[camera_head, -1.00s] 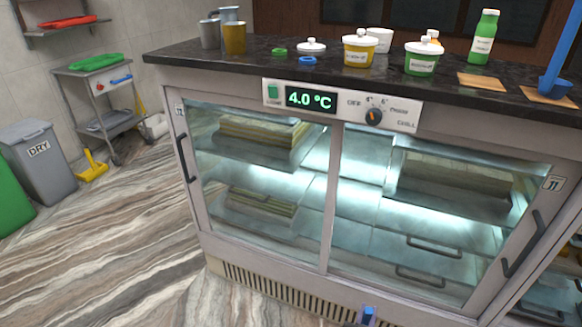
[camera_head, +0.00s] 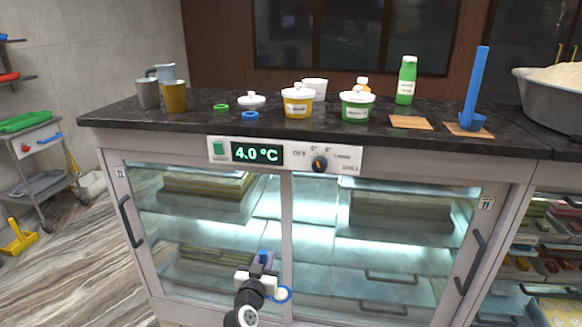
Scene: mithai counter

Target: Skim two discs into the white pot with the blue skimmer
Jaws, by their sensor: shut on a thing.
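My gripper (camera_head: 263,263) is low in front of the glass cabinet, below the counter top. It is shut on a blue tool whose handle end pokes up between the jaws. A blue ring with a pale middle (camera_head: 281,293) shows just right of my wrist; it looks like the head of the blue skimmer, partly hidden by my arm. A plain white pot (camera_head: 315,88) stands on the counter behind the yellow tub, which hides part of it. No discs can be made out for sure.
The dark counter (camera_head: 210,118) holds metal cups, a yellow tub (camera_head: 298,105), a green tub (camera_head: 357,107), a white lid (camera_head: 251,100), small green and blue rings, and a green bottle (camera_head: 407,80). A tall blue ladle (camera_head: 476,90) stands on a wooden board. A large pan (camera_head: 545,102) is at right.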

